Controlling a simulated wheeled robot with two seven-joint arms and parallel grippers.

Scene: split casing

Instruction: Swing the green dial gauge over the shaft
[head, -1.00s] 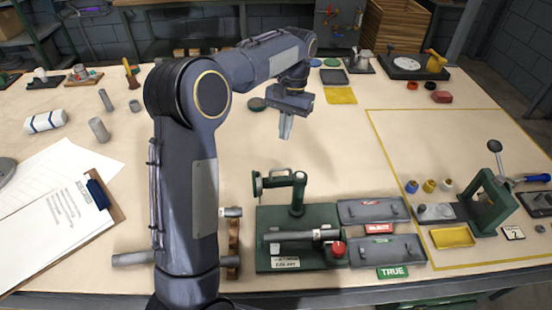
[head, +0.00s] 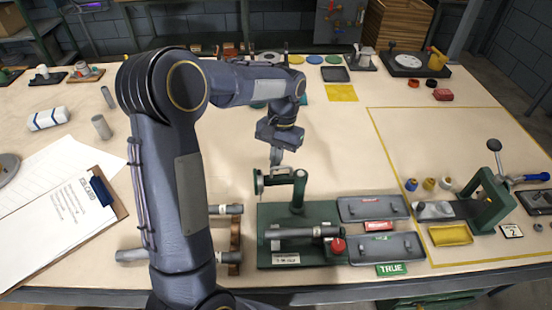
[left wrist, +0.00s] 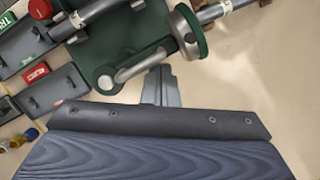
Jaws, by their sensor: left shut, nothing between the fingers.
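The green dial gauge (head: 258,183) hangs at the left end of a green swing arm on a post (head: 298,196), behind the shaft. The grey shaft (head: 290,233) lies on the green base (head: 325,215), with a red knob at its right. In the left wrist view the gauge (left wrist: 188,32) shows as a round green and silver disc, above and right of my fingers. My left gripper (head: 275,160) is shut and empty, just above and behind the swing arm; I cannot tell whether it touches. It also shows in the left wrist view (left wrist: 161,82). My right gripper is out of view.
A wooden rack (head: 235,250) with grey shafts stands left of the base. Two grey trays, reject (head: 372,208) and TRUE (head: 385,248), stand at its right. A green press (head: 487,203) is further right. The table's middle behind the gauge is clear.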

